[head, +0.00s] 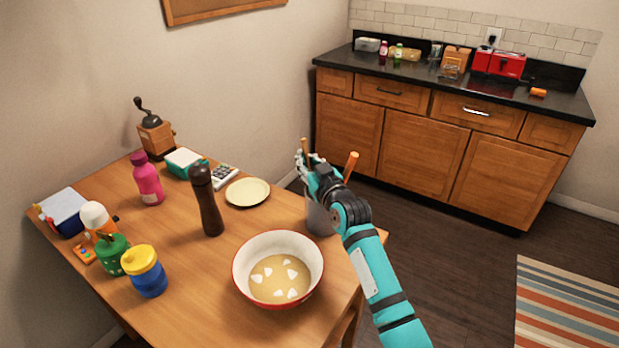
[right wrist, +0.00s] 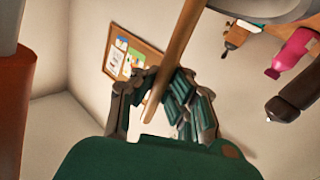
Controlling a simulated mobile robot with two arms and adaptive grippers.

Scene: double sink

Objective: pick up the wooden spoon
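The wooden spoon shows as a light wooden handle (head: 305,147) rising at the grey utensil holder (head: 319,217) on the table's right edge. My right gripper (head: 311,169) is just above the holder. In the right wrist view, the handle (right wrist: 178,45) passes between the gripper's fingers (right wrist: 153,88), which close in on it from both sides. The fingers look shut on the handle. The spoon's other end is hidden, and I cannot tell whether it is still inside the holder. My left gripper is not in view.
An orange-brown handle (head: 350,165) stands in the holder beside my gripper. A red-rimmed bowl (head: 237,271) is close in front. A pepper mill (head: 208,205), a plate (head: 248,192) and a pink bottle (head: 148,182) stand further left. Open floor lies right of the table.

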